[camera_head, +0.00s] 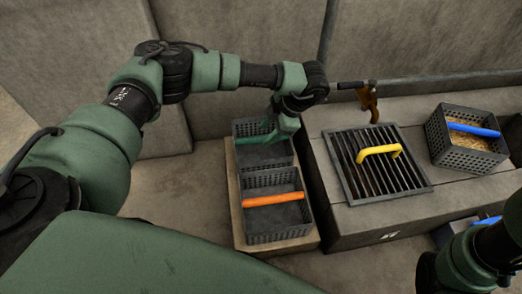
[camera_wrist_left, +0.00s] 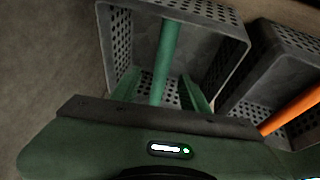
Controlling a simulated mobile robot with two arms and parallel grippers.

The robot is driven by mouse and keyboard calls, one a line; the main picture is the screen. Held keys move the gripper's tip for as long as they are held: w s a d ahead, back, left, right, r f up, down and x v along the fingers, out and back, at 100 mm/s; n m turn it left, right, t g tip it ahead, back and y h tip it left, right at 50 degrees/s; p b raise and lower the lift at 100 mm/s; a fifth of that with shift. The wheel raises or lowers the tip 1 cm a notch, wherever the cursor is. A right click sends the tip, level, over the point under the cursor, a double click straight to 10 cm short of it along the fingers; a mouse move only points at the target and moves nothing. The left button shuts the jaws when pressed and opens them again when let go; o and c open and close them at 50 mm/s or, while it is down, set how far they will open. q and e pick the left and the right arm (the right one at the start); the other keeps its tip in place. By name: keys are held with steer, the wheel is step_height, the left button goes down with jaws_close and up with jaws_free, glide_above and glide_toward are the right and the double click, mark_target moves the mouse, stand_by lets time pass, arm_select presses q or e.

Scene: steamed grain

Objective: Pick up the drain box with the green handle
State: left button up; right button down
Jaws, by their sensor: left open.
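The drain box with the green handle is a grey perforated open box (camera_head: 264,158), at the back of a low stand, left of the grill. Its green handle (camera_head: 248,139) spans the top. My left gripper (camera_head: 277,136) is over the right part of this box, pointing down. In the left wrist view the box (camera_wrist_left: 228,52) fills the upper middle, and the green handle (camera_wrist_left: 169,48) runs down between the two open green fingers (camera_wrist_left: 160,95). I cannot tell whether the fingers touch it. My right arm shows at lower right, but its gripper is out of view.
A similar box with an orange handle (camera_head: 272,199) stands directly in front. A grill with a yellow handle (camera_head: 380,152) lies on the concrete block to the right. A grain-filled box with a blue handle (camera_head: 473,129) stands beyond it. A concrete wall rises behind.

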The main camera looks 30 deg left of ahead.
mark_target(264, 138)
arm_select(q)
steer(key=b+x, duration=0.3)
steer(key=shift+f, duration=0.45)
steer(key=shift+s+a+f+b, duration=0.1)
steer(key=shift+a+f+b, duration=0.2)
steer(key=shift+f+b, duration=0.1)
steer(key=shift+r, duration=0.1)
steer(key=shift+f, duration=0.25)
jaws_close()
stand_by(1.1)
